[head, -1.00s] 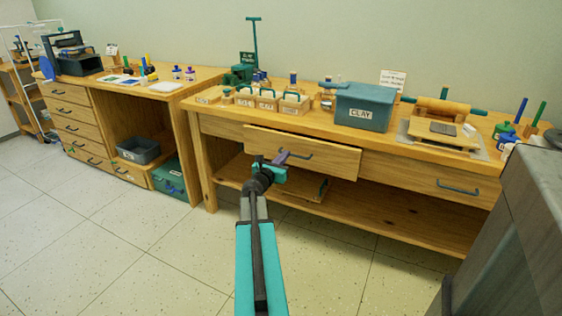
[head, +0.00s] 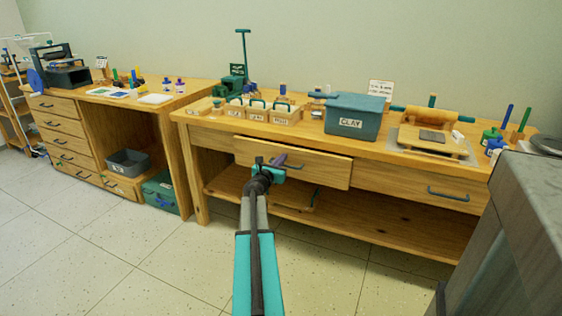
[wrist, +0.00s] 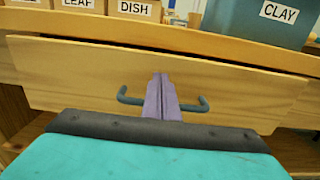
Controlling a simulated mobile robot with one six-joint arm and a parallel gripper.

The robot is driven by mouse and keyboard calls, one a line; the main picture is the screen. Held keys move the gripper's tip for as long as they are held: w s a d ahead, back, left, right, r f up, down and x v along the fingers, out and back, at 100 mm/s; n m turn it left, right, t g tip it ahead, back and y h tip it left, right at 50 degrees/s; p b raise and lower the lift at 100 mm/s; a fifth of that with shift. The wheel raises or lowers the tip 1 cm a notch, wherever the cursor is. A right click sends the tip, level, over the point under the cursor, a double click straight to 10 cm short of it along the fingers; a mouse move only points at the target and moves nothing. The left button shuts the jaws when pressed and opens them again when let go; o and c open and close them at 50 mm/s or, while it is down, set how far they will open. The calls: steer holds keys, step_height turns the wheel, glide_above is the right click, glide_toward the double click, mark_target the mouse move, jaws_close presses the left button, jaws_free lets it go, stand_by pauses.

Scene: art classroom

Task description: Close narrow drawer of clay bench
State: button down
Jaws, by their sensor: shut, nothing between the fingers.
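The clay bench (head: 182,117) stands against the wall. Its narrow drawer (head: 325,171) stands partly pulled out, its front forward of the bench frame. The wrist view shows the pale wood drawer front (wrist: 75,80) with a dark gap above it. My gripper (head: 281,160) is shut and empty at the middle of this drawer front. In the wrist view the purple fingertips (wrist: 160,78) are together, between the ends of the dark bar handle (wrist: 130,98), hiding its middle. I cannot tell whether they touch the drawer.
The wide drawer (head: 410,185) to the right looks shut. The bench top holds a teal CLAY box (head: 352,118) and labelled wooden boxes (head: 262,113). A grey block-like surface (head: 515,230) stands close at the right. The floor (head: 110,245) at the left is clear.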

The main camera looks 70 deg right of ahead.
steer(key=shift+d, duration=0.1)
steer(key=d, duration=0.4)
steer(key=shift+d+r, duration=0.2)
stand_by(0.3)
steer(key=shift+d+r, duration=0.1)
steer(key=shift+r, duration=0.05)
steer(key=p, duration=0.1)
glide_toward(286, 152)
steer(key=shift+a+f, duration=0.8)
steer(key=shift+a, duration=1.05)
steer(key=shift+w, duration=0.2)
